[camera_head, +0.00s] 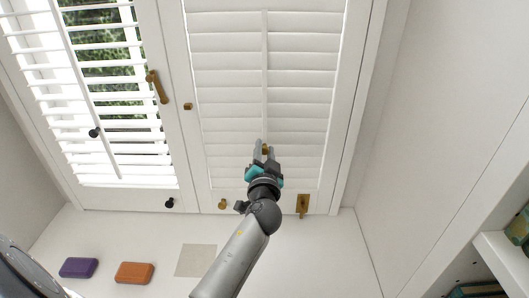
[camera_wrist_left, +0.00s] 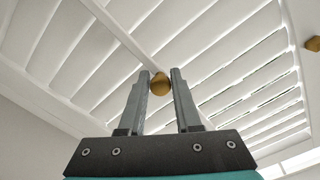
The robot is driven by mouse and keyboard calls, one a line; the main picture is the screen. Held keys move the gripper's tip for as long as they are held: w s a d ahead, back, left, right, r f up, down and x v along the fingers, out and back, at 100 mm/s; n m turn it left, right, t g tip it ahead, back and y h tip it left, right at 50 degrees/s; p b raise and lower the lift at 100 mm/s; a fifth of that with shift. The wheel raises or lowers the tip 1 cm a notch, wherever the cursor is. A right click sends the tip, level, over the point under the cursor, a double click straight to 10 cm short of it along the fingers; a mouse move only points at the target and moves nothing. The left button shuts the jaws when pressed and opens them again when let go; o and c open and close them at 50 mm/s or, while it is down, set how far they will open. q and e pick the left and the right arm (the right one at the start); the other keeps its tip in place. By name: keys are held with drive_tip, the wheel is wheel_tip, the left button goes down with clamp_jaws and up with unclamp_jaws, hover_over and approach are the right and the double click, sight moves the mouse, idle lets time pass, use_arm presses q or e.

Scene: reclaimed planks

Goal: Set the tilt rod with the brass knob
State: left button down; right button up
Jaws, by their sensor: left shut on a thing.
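The tilt rod (camera_head: 264,75) runs straight down the middle of the right-hand shutter panel (camera_head: 225,75), whose white slats lie nearly closed. Its brass knob (camera_head: 265,149) is at the rod's lower end. In the left wrist view the brass knob (camera_wrist_left: 160,85) sits between the two grey fingertips, and the rod (camera_wrist_left: 117,34) leads away to the upper left. My left gripper (camera_head: 262,150) is shut on the knob, reaching up from below. My right gripper is not in view.
The left-hand panel (camera_head: 105,55) has open slats with greenery behind, and a rod with a black knob (camera_head: 94,132). A brass handle (camera_head: 157,87) is on the frame between panels. A brass latch (camera_head: 302,203) is at lower right. Purple (camera_head: 78,267) and orange (camera_head: 134,272) blocks lie below.

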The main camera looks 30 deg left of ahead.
use_arm(q)
drive_tip(key=shift+s+f, duration=0.1)
drive_tip(key=shift+f, duration=0.2)
drive_tip(key=c, duration=1)
unclamp_jaws()
drive_tip(key=o, duration=0.3)
drive_tip(key=shift+r, duration=0.1)
drive_tip(key=v, duration=1.2)
drive_tip(key=shift+a+b, duration=0.1)
drive_tip(key=shift+b, duration=0.3)
drive_tip(key=shift+s, duration=0.1)
